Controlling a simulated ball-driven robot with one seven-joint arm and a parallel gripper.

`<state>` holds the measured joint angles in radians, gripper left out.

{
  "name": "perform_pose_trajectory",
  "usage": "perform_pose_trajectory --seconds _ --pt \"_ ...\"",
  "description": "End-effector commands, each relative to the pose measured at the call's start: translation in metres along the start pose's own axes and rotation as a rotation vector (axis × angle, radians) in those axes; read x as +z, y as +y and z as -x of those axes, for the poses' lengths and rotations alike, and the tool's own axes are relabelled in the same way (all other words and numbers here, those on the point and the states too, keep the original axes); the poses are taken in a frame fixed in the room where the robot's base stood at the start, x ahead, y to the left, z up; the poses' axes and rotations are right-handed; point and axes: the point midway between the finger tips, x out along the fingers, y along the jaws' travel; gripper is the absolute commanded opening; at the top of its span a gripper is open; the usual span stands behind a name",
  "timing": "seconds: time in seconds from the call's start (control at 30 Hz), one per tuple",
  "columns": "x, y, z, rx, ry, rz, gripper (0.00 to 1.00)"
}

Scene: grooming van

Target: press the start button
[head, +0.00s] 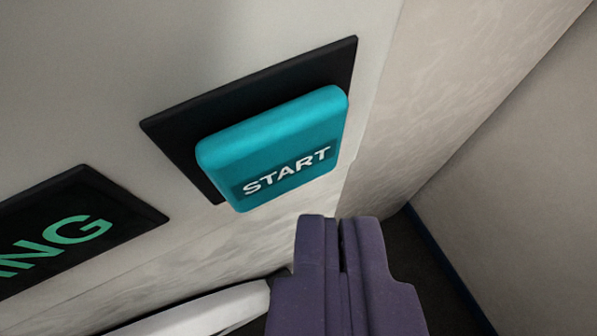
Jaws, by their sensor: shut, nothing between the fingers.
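The start button (272,140) is a large teal block with rounded edges and the white word START on it. It stands out from a black backing plate (165,122) on a pale wall panel, and looks tilted in the picture. My gripper (338,222) is purple and comes up from the bottom of the head view. Its two fingers are closed together with nothing between them. The fingertips are just below the button's lower right part in the picture. I cannot tell whether they touch it.
A black display (75,225) with green letters ending in "NG" is on the same panel at the left. A white curved part (205,312) lies at the bottom. A textured wall (450,90) meets the panel's right edge. A dark strip of floor (440,270) shows at the lower right.

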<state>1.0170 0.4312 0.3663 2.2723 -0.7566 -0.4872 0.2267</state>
Motion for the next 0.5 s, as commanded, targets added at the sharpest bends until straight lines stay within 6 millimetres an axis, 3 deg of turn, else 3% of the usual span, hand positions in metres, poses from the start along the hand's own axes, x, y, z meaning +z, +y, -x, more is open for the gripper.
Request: perform_pose_trajectory --seconds 0.23,0.5 --pt "0.001 0.001 0.001 0.001 -0.001 -0.001 0.00" --pt "0.012 0.014 0.020 0.001 -0.001 -0.002 0.00"
